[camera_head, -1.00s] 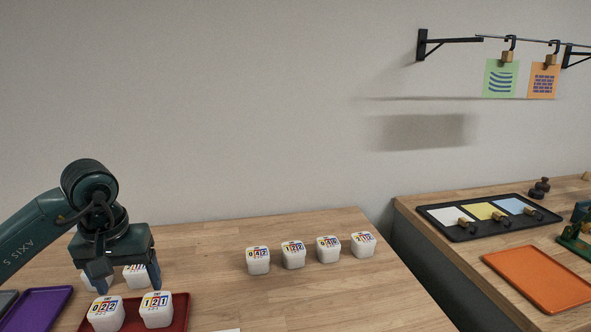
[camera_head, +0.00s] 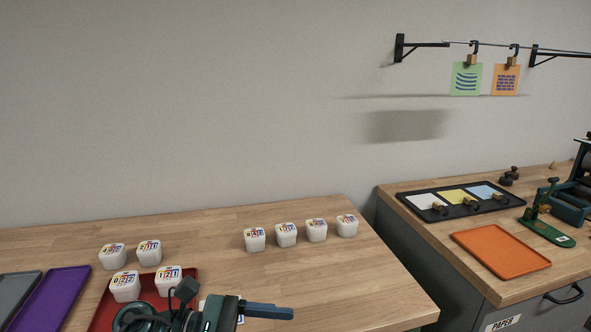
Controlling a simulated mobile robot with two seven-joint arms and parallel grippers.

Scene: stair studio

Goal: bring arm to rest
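My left arm comes in at the bottom of the head view, low and in front of the red tray. Its gripper (camera_head: 262,312) points right, near the table's front edge, with blue fingers seen nearly edge-on. I cannot tell whether the fingers are apart, and no object shows between them. The red tray (camera_head: 103,313) is partly hidden by this arm. Two white tubs stand on it, one marked 022 (camera_head: 125,287) and one marked 121 (camera_head: 169,281). My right gripper is not in view.
Two white tubs (camera_head: 149,253) stand behind the tray, and a row of several tubs (camera_head: 286,235) stands at the table's right. Purple (camera_head: 48,298) and grey (camera_head: 14,293) trays lie left. A second counter holds an orange tray (camera_head: 500,254) and a black card tray (camera_head: 437,216).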

